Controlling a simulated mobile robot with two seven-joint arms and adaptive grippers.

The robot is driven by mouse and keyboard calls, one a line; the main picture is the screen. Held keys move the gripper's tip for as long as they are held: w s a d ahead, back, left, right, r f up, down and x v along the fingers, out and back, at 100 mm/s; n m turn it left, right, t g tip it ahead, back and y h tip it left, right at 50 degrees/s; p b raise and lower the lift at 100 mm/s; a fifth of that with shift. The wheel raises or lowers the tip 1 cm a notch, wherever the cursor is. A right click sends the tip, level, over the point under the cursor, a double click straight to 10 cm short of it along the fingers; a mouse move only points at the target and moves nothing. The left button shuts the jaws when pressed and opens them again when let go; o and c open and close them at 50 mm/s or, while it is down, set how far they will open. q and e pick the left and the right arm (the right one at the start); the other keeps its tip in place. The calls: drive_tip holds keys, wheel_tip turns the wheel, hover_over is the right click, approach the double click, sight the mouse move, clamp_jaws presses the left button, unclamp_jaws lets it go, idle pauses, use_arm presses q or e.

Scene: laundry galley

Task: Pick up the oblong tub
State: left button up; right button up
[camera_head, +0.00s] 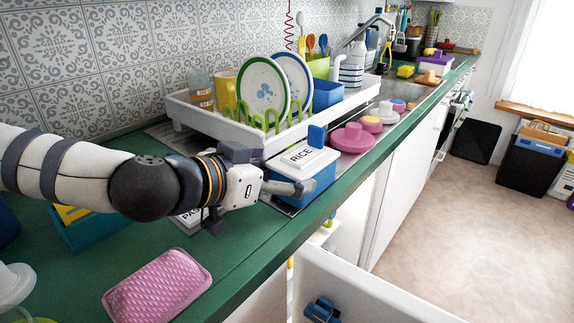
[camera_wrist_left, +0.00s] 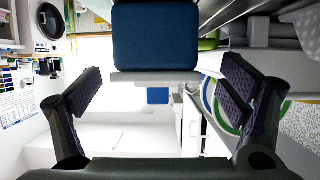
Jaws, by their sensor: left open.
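The oblong tub (camera_head: 318,183) appears to be the blue one with a white lid marked RICE and a blue knob. It stands upright near the counter's front edge. In the left wrist view, which looks upside down, its blue body (camera_wrist_left: 155,38) is at top centre, with the white lid below. My left gripper (camera_head: 287,180) is at the tub's left side, open, and hides part of it. The wrist view shows its fingers (camera_wrist_left: 160,76) spread wider than the tub, with gaps at both sides; nothing is gripped. My right gripper is out of view.
The white dish rack (camera_head: 225,126) with plates stands behind the tub. A white lid marked PAS (camera_head: 188,220) is partly under my left gripper. A pink textured case (camera_head: 157,285) lies in front. An open drawer (camera_head: 350,290) juts out below.

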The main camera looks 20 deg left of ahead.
sight(323, 170)
use_arm(q)
drive_tip(key=w+f, duration=0.1)
drive_tip(key=w+d+f+b, duration=0.1)
drive_tip(key=w, duration=0.1)
drive_tip(key=w+d+f, duration=0.1)
drive_tip(key=f, duration=0.1)
drive_tip(key=shift+w+b, duration=0.15)
drive_tip(key=shift+b, duration=0.15)
drive_tip(key=shift+w+d+r, duration=0.1)
drive_tip(key=shift+w+d, duration=0.05)
drive_tip(key=shift+w, duration=0.15)
drive_tip(key=shift+r, duration=0.25)
drive_tip(key=c, duration=1.4)
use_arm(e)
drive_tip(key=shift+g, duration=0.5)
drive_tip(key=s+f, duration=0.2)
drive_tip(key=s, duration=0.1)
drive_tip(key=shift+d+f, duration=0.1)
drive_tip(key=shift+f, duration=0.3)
